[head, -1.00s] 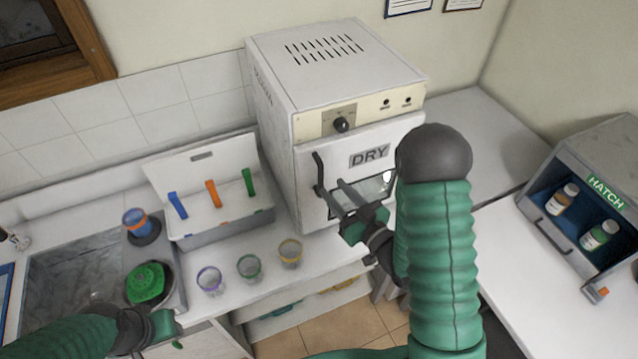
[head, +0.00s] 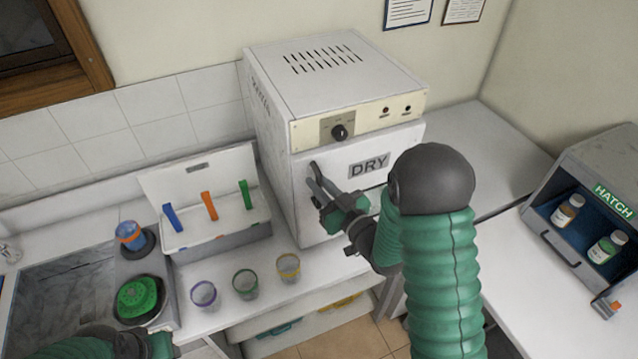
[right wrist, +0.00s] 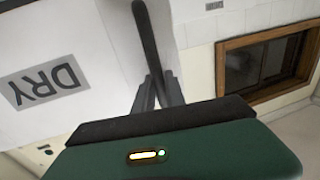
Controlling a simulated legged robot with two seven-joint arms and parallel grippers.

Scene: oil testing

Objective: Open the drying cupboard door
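The drying cupboard (head: 268,125) is a white box with a knob and a slotted top, at the back centre of the head view. Its door (head: 313,220) bears a DRY label and looks closed; my right arm covers its lower right part. The dark upright door handle (head: 313,167) is at the door's left side. My right gripper (head: 322,188) is at the handle, with its fingers close together on it. In the right wrist view the handle (right wrist: 144,30) runs down between the narrow fingers (right wrist: 157,92). My left gripper (head: 155,346) is partly cut off at the bottom left.
Left of the cupboard stands an open white box (head: 215,238) with coloured clips. Several cups, including a green-rimmed one (head: 245,284), stand on the counter in front. A hatch (head: 545,238) with two bottles is at the right. The counter right of the cupboard (head: 490,150) is clear.

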